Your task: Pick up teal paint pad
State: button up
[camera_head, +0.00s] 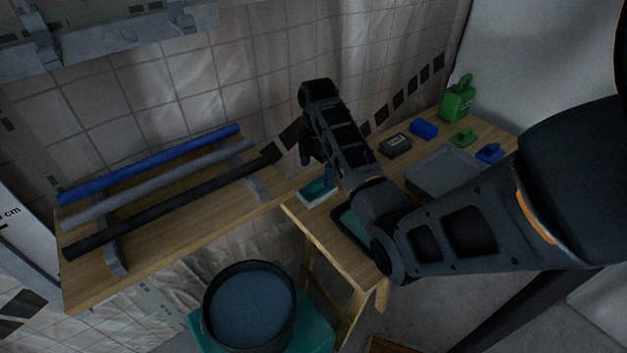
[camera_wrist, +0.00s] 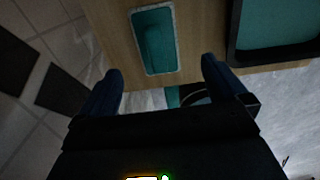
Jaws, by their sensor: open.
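The teal paint pad (camera_head: 318,191) lies on the near left end of the right-hand wooden table, a teal block with a pale border. In the wrist view the teal paint pad (camera_wrist: 154,40) lies flat on the wood, beyond and between my fingertips. My gripper (camera_wrist: 160,77) is open and empty, with its two dark blue fingers apart. In the head view my gripper (camera_head: 325,172) hangs above the pad, partly hidden by my own arm. The gap between fingers and pad is hard to judge.
A dark-rimmed teal tray (camera_wrist: 276,30) lies right of the pad. A grey tray (camera_head: 446,172), blue block (camera_head: 424,129), black box (camera_head: 395,145) and green can (camera_head: 457,101) stand farther back. Left, a wooden table (camera_head: 150,262) bears several long bars. A bucket (camera_head: 248,305) stands in front.

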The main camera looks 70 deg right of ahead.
aim_at(320, 180)
jog(key=shift+d+f, duration=0.15)
jog(key=shift+f, duration=1.8)
jog(key=shift+d+f, duration=0.15)
jog(key=shift+f, duration=1.8)
jog(key=shift+c, duration=0.4)
jog(key=c, duration=1.1)
jog(key=shift+r, duration=0.15)
jog(key=shift+r, duration=0.3)
jog(key=r, duration=0.3)
jog(key=shift+s+d+r, duration=0.2)
jog(key=shift+s+r, duration=0.05)
jog(key=shift+r, duration=0.1)
jog(key=s+d+r, duration=0.2)
jog(key=s, duration=0.1)
jog(key=s+d+r, duration=0.1)
jog(key=s+r, duration=0.1)
jog(key=s, duration=0.1)
jog(key=s+d+r, duration=0.2)
jog(key=s, duration=0.1)
jog(key=shift+s+d+r+b, duration=0.25)
jog(key=shift+d+b, duration=0.05)
jog(key=shift+b, duration=0.1)
